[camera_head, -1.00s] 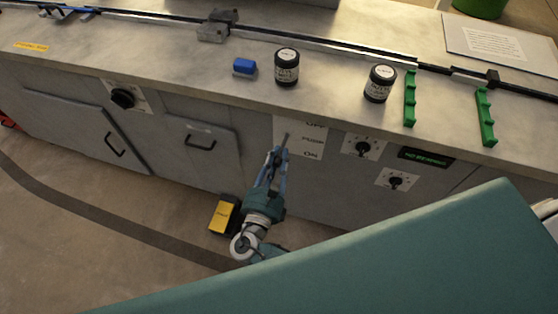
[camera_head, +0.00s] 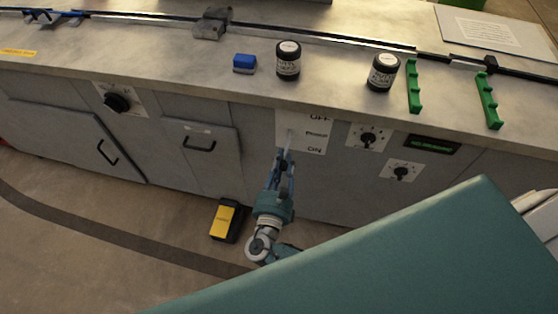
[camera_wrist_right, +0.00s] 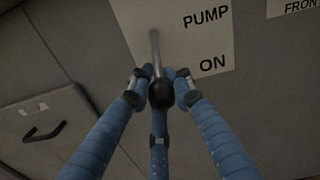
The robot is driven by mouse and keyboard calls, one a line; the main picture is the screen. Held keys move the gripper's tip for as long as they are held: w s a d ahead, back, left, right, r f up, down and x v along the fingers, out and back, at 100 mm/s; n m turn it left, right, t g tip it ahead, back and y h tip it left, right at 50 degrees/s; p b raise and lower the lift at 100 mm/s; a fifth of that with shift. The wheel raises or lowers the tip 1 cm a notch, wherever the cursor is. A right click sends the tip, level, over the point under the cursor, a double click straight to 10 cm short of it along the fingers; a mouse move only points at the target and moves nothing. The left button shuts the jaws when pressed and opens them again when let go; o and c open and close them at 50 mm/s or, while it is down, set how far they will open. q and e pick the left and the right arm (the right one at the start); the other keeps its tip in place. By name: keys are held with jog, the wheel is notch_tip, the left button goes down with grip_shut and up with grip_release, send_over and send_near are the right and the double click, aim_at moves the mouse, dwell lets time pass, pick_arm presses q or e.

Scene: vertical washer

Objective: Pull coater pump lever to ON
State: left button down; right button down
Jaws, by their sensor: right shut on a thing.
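The pump lever (camera_wrist_right: 155,50) is a thin metal rod with a black knob (camera_wrist_right: 161,94), standing out from a white label plate (camera_head: 312,134) on the cabinet front. The plate reads OFF at the top, PUMP in the middle and ON at the bottom. My right gripper (camera_wrist_right: 160,88) has its blue fingers shut around the black knob. In the head view the right gripper (camera_head: 284,158) is at the lower left of the plate, and the lever is mostly hidden by it. My left gripper is not in view.
Two black-lidded jars (camera_head: 288,60) (camera_head: 383,72), a blue block (camera_head: 244,63) and green racks (camera_head: 414,87) (camera_head: 487,102) stand on the counter above. Dial knobs (camera_head: 368,138) (camera_head: 401,172) sit right of the plate. A yellow-black pedal (camera_head: 227,220) lies on the floor.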

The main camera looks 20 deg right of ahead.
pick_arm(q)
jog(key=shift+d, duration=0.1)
pick_arm(e)
jog(key=shift+w+d, duration=0.1)
jog(key=shift+d, duration=0.2)
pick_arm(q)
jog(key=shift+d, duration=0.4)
pick_arm(e)
jog(key=shift+r, duration=0.1)
jog(key=c, duration=1.5)
grip_release()
jog(key=shift+w+d, duration=0.1)
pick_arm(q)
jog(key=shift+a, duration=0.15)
pick_arm(e)
jog(key=shift+a, duration=0.2)
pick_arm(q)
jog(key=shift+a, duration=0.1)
pick_arm(e)
jog(key=v, duration=1.2)
